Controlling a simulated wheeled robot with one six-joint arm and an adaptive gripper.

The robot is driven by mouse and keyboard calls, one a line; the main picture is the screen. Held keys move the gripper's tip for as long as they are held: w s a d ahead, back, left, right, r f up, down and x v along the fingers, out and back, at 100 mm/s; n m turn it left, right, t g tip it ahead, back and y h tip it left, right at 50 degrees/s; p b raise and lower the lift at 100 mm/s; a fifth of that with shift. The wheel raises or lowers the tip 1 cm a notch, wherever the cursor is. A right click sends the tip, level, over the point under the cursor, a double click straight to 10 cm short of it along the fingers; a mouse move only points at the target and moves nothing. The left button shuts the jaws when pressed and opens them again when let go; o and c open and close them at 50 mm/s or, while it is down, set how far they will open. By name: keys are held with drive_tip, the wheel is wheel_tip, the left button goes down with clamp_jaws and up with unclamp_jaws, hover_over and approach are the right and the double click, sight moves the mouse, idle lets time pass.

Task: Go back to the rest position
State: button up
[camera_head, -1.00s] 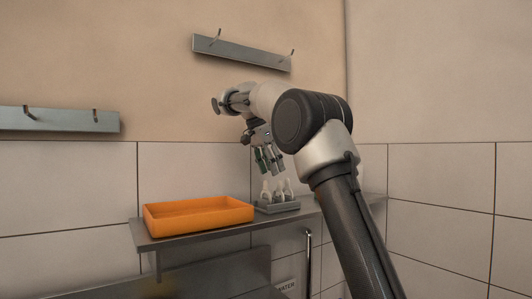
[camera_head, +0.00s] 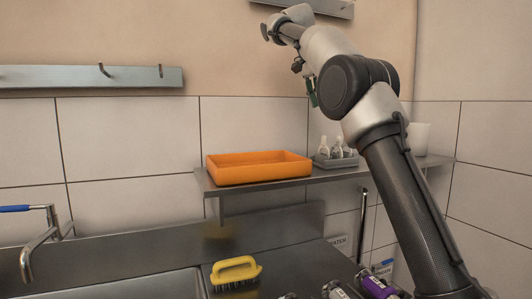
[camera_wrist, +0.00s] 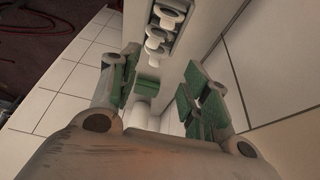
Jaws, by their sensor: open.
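My gripper (camera_head: 312,93) is up above the right part of the wall shelf, partly hidden behind my own arm in the head view. In the wrist view my gripper (camera_wrist: 163,90) shows its two green-padded fingers spread apart with nothing held between them. Several white pumps (camera_head: 337,148) stand upright in a grey holder (camera_head: 338,163) on the shelf, below and apart from my gripper. White pump tops (camera_wrist: 168,18) also show at the top of the wrist view, beyond the fingers.
An orange tray (camera_head: 258,178) sits on the shelf (camera_head: 212,190), left of the holder. A white container (camera_head: 420,138) stands at the right, behind my arm. Below are a yellow brush (camera_head: 236,270), a blue-handled tap (camera_head: 40,235) and a purple bottle (camera_head: 378,286). Hook rails hang on the wall.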

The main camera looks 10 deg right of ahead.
drive_tip(key=s+d+n+t+y, duration=0.1)
drive_tip(key=s+d+n, duration=0.3)
drive_tip(key=s, duration=0.5)
drive_tip(key=s+f+n+t+y, duration=0.2)
drive_tip(key=s+f+n, duration=0.9)
drive_tip(key=s+f, duration=1.7)
drive_tip(key=shift+s+a+n+t+y, duration=0.15)
drive_tip(key=shift+a+n+t+y, duration=0.25)
drive_tip(key=shift+y, duration=0.3)
